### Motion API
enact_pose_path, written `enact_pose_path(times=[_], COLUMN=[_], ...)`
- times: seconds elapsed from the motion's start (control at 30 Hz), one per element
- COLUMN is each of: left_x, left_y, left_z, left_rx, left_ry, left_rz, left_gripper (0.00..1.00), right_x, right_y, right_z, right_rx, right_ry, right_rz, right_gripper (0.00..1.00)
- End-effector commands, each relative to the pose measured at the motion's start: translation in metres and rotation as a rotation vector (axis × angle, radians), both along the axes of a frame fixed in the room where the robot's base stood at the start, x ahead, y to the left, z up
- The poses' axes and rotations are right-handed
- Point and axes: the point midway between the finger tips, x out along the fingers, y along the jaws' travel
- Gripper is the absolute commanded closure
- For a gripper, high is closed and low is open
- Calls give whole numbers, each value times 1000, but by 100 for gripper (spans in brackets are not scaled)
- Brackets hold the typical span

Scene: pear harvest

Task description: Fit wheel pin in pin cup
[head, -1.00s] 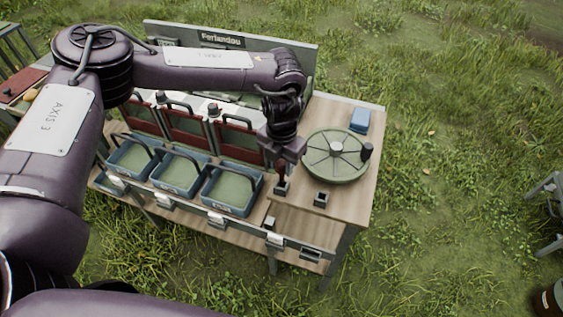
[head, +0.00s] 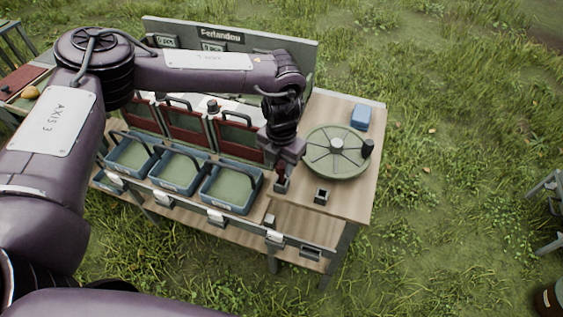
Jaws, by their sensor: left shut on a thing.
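My left gripper (head: 282,166) points down over the right part of the wooden bench and is shut on a dark red pin (head: 281,174). The pin's lower end is at the mouth of a small square dark cup (head: 282,187); I cannot tell how deep it sits. A second square cup (head: 321,196) stands to the right and looks empty. The round green wheel (head: 335,165) with spokes lies just right of the gripper, with a dark upright knob (head: 368,146) on its rim. My right gripper is not in view.
Several blue baskets (head: 231,191) line the bench front to the left, before dark red panels (head: 238,138). A blue block (head: 361,117) lies behind the wheel. The bench top (head: 345,208) is clear at the front right corner. Grass surrounds the bench.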

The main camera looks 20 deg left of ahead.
Motion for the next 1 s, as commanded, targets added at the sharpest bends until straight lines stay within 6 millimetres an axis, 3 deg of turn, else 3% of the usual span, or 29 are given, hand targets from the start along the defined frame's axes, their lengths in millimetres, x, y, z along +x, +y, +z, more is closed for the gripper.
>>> enact_pose_path(times=[1.0], left_x=[0], left_y=[0], left_z=[-16], left_rx=[0], left_ry=[0], left_rz=[0], left_gripper=[93], right_x=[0], right_y=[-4], right_z=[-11], right_rx=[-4], right_ry=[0], right_rz=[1], right_gripper=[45])
